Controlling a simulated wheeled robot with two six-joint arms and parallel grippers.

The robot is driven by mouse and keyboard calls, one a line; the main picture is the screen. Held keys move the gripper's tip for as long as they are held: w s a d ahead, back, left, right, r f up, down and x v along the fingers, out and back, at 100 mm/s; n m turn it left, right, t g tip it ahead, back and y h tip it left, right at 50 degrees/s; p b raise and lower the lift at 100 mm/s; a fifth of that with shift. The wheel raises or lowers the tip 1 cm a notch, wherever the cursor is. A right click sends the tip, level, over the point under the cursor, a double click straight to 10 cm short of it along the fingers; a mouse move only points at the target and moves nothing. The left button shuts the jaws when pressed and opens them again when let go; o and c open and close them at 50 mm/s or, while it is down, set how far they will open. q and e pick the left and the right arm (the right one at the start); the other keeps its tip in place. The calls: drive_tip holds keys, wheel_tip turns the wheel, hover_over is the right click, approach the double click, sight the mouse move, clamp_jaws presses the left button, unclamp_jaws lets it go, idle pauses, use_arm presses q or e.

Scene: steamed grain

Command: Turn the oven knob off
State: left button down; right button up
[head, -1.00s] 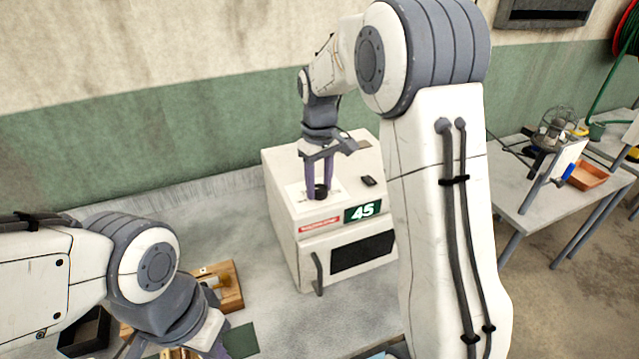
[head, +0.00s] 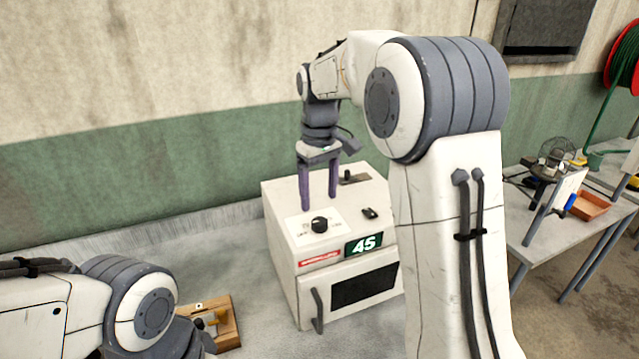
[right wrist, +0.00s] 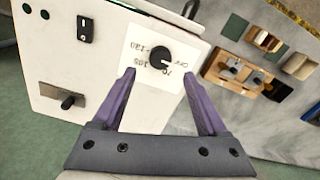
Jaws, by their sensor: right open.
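The oven (head: 282,228) is a white box on the counter with a green display reading 45. Its black round knob (head: 319,225) sits on a white dial plate on the top; it also shows in the right wrist view (right wrist: 160,57) beside printed numbers and OFF. A pale mark on the knob appears to point toward the OFF side, but it is small. My right gripper (head: 319,203) is open and empty, pointing down just above and behind the knob, apart from it. In the right wrist view its purple fingers (right wrist: 158,72) are spread below the knob. My left gripper is out of frame.
A black switch (head: 370,213) and a lever (head: 354,178) stand on the oven top. The oven door handle (head: 317,311) faces front. A wooden fixture (head: 228,325) lies left on the counter. A side table with a fan (head: 556,152) and an orange tray (head: 590,207) stands right.

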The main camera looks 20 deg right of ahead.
sight(319, 220)
drive_tip(key=shift+r, duration=2.1)
drive_tip(key=s+a+f+n+b, duration=0.2)
drive_tip(key=s+a+f, duration=0.4)
drive_tip(key=s+a, duration=0.55)
drive_tip(key=s+a+f+b, duration=0.1)
drive_tip(key=s+a+f, duration=0.1)
drive_tip(key=s+f, duration=0.3)
drive_tip(key=s+a+f+n+y+b, duration=0.1)
drive_tip(key=s+f, duration=0.4)
drive_tip(key=s, duration=0.8)
drive_tip(key=shift+a+n, duration=0.3)
drive_tip(key=shift+a, duration=0.35)
